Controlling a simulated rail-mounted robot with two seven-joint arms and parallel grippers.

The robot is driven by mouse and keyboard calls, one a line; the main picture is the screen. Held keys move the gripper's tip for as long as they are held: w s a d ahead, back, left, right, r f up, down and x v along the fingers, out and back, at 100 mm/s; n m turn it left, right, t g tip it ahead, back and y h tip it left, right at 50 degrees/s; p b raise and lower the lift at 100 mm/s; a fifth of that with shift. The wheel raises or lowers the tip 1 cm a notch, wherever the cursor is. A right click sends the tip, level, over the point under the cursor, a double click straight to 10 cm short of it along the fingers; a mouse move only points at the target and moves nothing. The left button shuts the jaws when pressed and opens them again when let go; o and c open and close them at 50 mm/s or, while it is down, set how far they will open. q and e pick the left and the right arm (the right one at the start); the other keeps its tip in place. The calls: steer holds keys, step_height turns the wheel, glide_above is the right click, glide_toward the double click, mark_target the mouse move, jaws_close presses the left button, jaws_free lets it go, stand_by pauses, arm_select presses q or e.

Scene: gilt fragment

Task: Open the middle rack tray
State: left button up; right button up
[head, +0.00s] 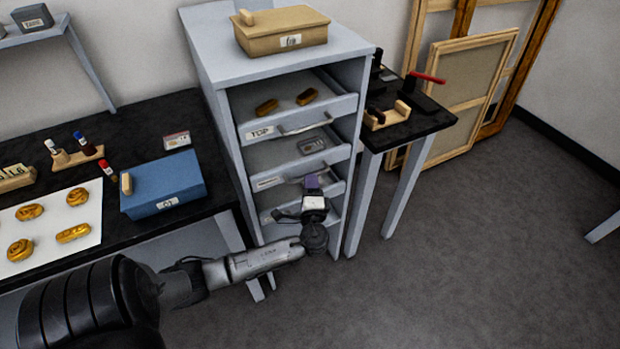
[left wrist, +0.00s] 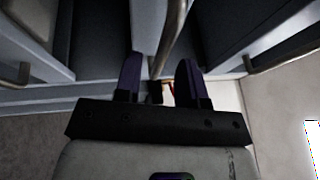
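The grey rack (head: 222,70) stands in the middle of the head view with trays stacked in it. The top tray front (head: 262,132) has a "TOP" label and a bar handle. The middle tray front (head: 267,184) is below it, with a small label; its handle is partly hidden by my left gripper (head: 312,184). In the left wrist view my left gripper (left wrist: 159,80) has its two purple fingers apart, with a metal bar handle (left wrist: 172,38) showing between and beyond them. I cannot tell whether they touch it. My right gripper is not in view.
A tan box (head: 282,30) sits on the rack. Left is a black table (head: 130,125) with a blue box (head: 163,185) and gold fragments on a white sheet (head: 90,205). Right is a small black table (head: 425,123) with a red-handled tool. The floor (head: 450,250) at right is clear.

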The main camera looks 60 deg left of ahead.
arm_select(q)
steer(key=shift+x, duration=1.4)
jaws_close()
